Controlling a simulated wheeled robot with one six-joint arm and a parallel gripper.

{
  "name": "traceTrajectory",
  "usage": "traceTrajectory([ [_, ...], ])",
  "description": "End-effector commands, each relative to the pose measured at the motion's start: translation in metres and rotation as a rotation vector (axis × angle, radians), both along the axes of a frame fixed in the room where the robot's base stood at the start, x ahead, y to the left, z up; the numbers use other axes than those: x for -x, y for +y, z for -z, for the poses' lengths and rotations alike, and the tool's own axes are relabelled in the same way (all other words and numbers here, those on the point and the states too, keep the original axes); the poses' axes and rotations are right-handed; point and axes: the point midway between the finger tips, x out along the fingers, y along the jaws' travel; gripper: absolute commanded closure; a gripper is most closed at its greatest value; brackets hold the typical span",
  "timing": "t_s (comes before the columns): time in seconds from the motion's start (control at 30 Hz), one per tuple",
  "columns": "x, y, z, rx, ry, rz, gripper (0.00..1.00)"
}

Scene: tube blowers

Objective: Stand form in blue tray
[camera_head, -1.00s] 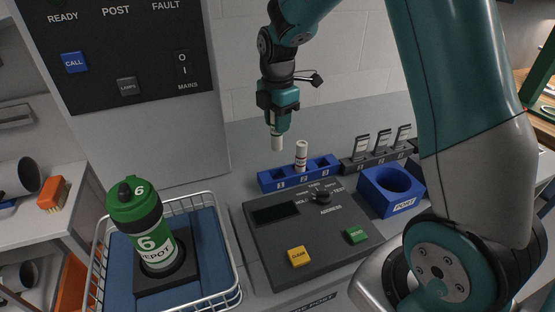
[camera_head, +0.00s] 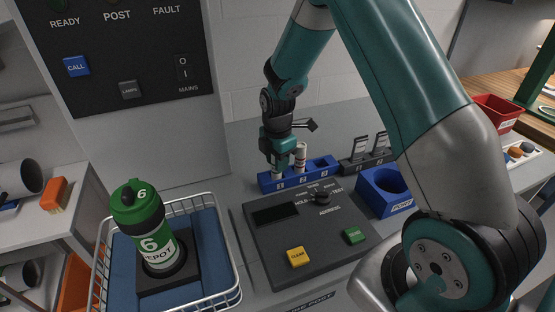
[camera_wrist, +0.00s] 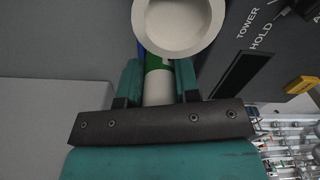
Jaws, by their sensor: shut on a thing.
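My gripper (camera_head: 278,162) is shut on a white roll, the form (camera_head: 276,175), and holds it upright at the left slot, marked 1, of the blue tray (camera_head: 318,176). The form's lower end is at the tray; whether it touches the slot floor is hidden. The wrist view shows the form (camera_wrist: 158,80) with a green band between the fingers. A second white roll (camera_head: 300,157) with reddish print stands upright in the tray, close to the right of my gripper. A large hollow white end (camera_wrist: 178,22) in the wrist view seems to be that roll.
A dark console (camera_head: 310,235) with a yellow button lies in front of the tray. A blue holder (camera_head: 385,192) and a dark rack (camera_head: 365,160) stand to the right. A wire basket (camera_head: 236,297) with a green bottle (camera_head: 147,230) is at the left.

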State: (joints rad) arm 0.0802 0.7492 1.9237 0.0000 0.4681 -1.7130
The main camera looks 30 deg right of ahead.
Motion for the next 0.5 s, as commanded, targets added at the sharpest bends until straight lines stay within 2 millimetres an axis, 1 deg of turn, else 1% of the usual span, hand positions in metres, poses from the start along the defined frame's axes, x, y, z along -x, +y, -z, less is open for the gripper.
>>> traceTrajectory([
  [0.07, 0.0001, 0.0, 0.0032, 0.0, 0.001, 0.0, 0.92],
  [0.1, 0.0, 0.0, 0.0035, 0.0, 0.0, 0.0, 0.68],
  [0.17, 0.0, 0.0, 0.0026, 0.0, 0.0, 0.0, 0.54],
  [0.2, 0.0, 0.0, 0.0025, 0.0, 0.0, 0.0, 0.45],
  [0.5, 0.0, 0.0, 0.0, 0.0, 0.0, 0.0, 0.45],
])
